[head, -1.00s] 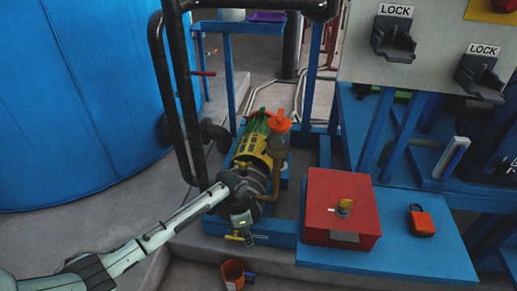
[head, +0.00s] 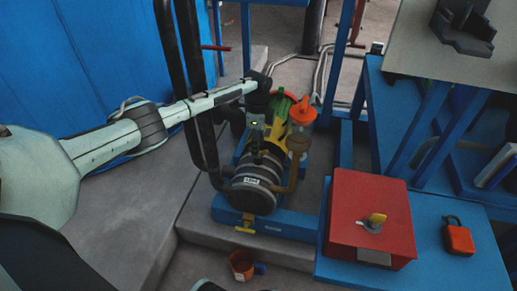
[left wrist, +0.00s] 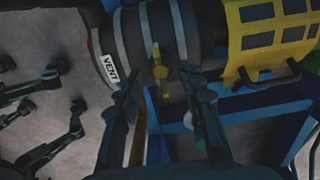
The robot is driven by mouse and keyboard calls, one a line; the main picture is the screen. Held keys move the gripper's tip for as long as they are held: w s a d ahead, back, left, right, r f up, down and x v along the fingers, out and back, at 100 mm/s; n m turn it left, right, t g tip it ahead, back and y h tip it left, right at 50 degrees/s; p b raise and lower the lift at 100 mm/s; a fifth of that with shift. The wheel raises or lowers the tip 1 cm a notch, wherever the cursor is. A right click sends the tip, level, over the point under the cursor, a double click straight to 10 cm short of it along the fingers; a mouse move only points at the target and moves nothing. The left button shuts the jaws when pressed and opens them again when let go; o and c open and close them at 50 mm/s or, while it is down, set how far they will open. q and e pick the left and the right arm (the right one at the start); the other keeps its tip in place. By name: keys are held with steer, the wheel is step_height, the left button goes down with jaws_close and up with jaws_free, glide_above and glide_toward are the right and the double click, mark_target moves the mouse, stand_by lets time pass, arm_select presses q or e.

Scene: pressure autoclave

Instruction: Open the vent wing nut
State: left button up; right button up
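The yellow vent wing nut (left wrist: 160,72) shows in the left wrist view on the side of the dark, banded pump body (left wrist: 200,30), near a white VENT label (left wrist: 109,68). My left gripper (left wrist: 165,92) is open, with one finger on either side of the wing nut and a gap to each. Whether either finger touches it cannot be told. In the head view my left gripper (head: 257,128) is over the top of the pump (head: 262,165) and hides the vent wing nut. What looks like my right gripper (left wrist: 66,92) shows at the left of the wrist view, fingers apart, holding nothing visible.
Another yellow wing nut (head: 244,228) is low at the pump's front. An orange cup (head: 242,265) stands on the floor before the blue base. A red box (head: 370,225) and an orange padlock (head: 458,237) sit on the blue bench. Black pipes (head: 190,90) rise left of the pump.

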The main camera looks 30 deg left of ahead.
arm_select(q)
steer(key=shift+f, duration=0.8)
arm_select(e)
steer(key=shift+w+r, duration=0.1)
steer(key=shift+r, duration=0.45)
arm_select(q)
jaws_close()
arm_select(e)
steer(key=shift+d, duration=0.1)
